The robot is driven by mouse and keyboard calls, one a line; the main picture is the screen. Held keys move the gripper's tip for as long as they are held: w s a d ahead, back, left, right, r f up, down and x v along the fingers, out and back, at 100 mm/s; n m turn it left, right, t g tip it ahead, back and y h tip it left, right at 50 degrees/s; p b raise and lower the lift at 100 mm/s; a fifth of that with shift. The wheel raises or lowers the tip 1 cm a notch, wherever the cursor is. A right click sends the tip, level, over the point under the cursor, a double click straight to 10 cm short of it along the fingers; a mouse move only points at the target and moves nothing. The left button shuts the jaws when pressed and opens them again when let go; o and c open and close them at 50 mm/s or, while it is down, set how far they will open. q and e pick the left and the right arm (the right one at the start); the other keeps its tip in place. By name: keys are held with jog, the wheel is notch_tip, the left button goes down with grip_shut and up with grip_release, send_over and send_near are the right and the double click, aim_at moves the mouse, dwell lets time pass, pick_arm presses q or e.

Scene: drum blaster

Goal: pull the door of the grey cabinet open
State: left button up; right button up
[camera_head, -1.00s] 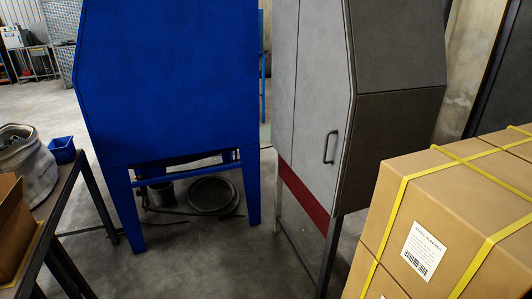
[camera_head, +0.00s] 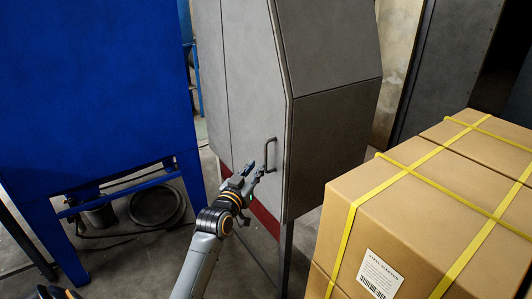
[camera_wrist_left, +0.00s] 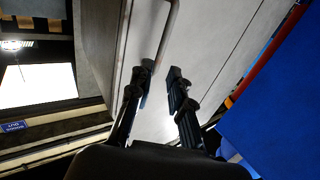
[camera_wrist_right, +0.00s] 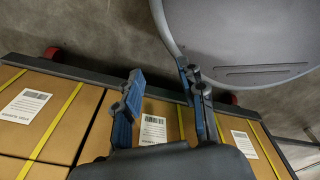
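The grey cabinet (camera_head: 245,85) stands in the middle of the head view, and its door (camera_head: 252,110) looks shut. A dark bar handle (camera_head: 269,153) is on the door near its right edge; it also shows in the left wrist view (camera_wrist_left: 166,35). My left gripper (camera_head: 254,171) is just below and in front of the handle. In the left wrist view its fingers (camera_wrist_left: 160,78) are apart, with the lower end of the handle close to the left finger; contact cannot be told. My right gripper (camera_wrist_right: 165,82) is open and empty, and shows only in its wrist view.
Strapped cardboard boxes (camera_head: 400,200) stand close on the right, and show under my right gripper too. A blue machine (camera_head: 90,90) stands left of the cabinet. Some floor is clear before the cabinet.

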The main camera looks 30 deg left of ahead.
aim_at(265, 155)
pick_arm(q)
jog(key=w, duration=0.3)
jog(key=w+a, duration=0.1)
jog(key=w, duration=0.4)
jog(key=shift+w+a+p, duration=0.4)
pick_arm(e)
jog(key=shift+w+a+r, duration=0.35)
jog(key=shift+a+r, duration=0.2)
jog(key=shift+a, duration=0.2)
jog(key=shift+d, duration=0.15)
pick_arm(q)
grip_shut()
pick_arm(e)
jog(key=shift+d, duration=0.25)
